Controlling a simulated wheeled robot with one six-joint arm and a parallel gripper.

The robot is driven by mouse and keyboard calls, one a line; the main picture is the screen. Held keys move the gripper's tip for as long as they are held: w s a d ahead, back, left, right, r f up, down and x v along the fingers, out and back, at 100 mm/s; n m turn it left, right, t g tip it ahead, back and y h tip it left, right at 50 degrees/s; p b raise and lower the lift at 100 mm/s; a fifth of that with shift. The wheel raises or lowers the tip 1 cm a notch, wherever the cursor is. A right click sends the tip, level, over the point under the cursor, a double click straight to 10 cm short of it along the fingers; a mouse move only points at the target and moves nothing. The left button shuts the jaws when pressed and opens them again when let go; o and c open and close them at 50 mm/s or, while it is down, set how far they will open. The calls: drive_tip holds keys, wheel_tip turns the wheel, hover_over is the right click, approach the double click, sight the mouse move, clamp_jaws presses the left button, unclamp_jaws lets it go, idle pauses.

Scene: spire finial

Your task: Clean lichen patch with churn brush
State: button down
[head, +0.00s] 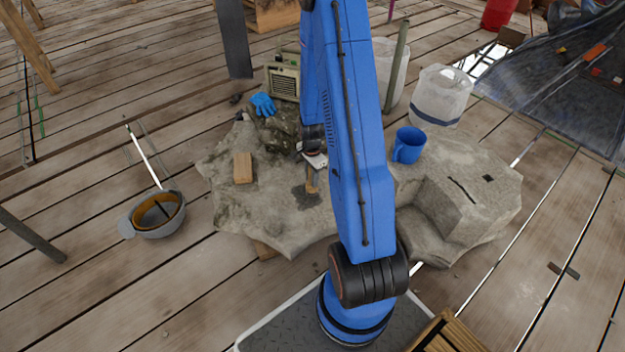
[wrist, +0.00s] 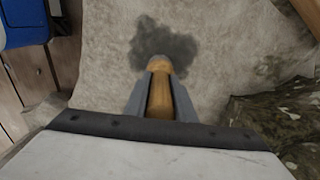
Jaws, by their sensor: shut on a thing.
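My gripper (head: 314,166) is shut on the wooden handle of the churn brush (head: 311,183), above the pale stone (head: 270,220). In the wrist view, the brush handle (wrist: 160,97) lies between the two grey fingers of my gripper (wrist: 163,76), and its rounded end points at a dark grey patch. This patch, which looks like the lichen patch (wrist: 166,45), is a soot-like smudge on the stone. It also shows in the head view (head: 306,199), just below the brush. I cannot tell whether the brush touches the stone.
A wooden block (head: 243,168) lies on the stone to the left. A blue glove (head: 263,104) and a radio (head: 285,82) are behind. A blue mug (head: 408,147) and a raised stone block (head: 465,190) are to the right. A grey bowl-like object (head: 157,222) sits on the planks.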

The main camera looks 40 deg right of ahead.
drive_tip(key=shift+w+d, duration=0.15)
drive_tip(key=shift+w, duration=0.45)
drive_tip(key=shift+w+d, duration=0.15)
drive_tip(key=shift+w, duration=0.4)
drive_tip(key=shift+w, duration=0.15)
drive_tip(key=shift+w+d+r, duration=0.1)
drive_tip(key=shift+w+d, duration=0.05)
drive_tip(key=shift+w, duration=0.55)
drive_tip(key=shift+w+d, duration=0.15)
drive_tip(key=shift+w, duration=0.5)
wheel_tip(320, 180, up, 7)
idle(0.4)
